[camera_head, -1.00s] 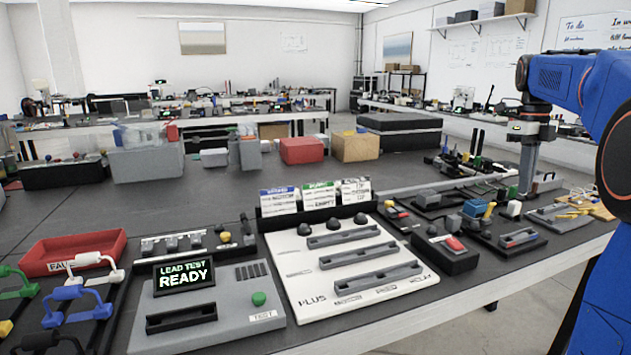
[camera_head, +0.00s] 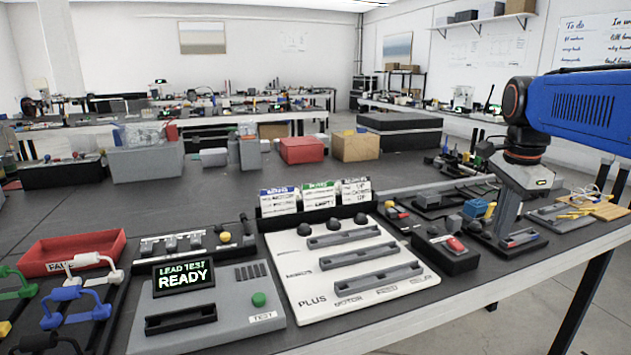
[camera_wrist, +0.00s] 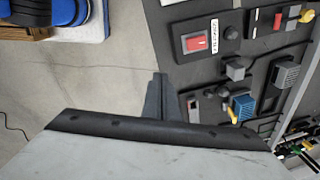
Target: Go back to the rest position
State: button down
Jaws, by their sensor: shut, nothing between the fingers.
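My gripper (camera_head: 503,232) is at the right of the head view, below the blue forearm and black wrist of my arm. It is tilted, with its fingers pointing down over the right part of the bench. In the wrist view my gripper (camera_wrist: 160,84) shows its dark fingers together, with nothing between them. Whether the tips touch anything below cannot be told from the head view; in the wrist view they appear against the floor beside the bench edge.
Near the gripper are a black box with a red switch (camera_head: 453,245), a blue block (camera_head: 474,208) and a wooden board with yellow parts (camera_head: 606,208). A white panel with slots (camera_head: 340,268), a grey tester reading READY (camera_head: 240,310) and a red tray (camera_head: 75,252) stand further left.

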jog(key=s+a+f+n+t, duration=0.1)
jog(key=s+a+f+n, duration=0.4)
jog(key=s+f+n, duration=0.4)
jog(key=s+a+f+n+t, duration=0.2)
jog(key=s+a+f+n, duration=0.3)
jog(key=s+f+n, duration=0.3)
jog(key=shift+s+f+n+y, duration=0.4)
jog(key=shift+s+n, duration=0.3)
jog(key=shift+s, duration=0.15)
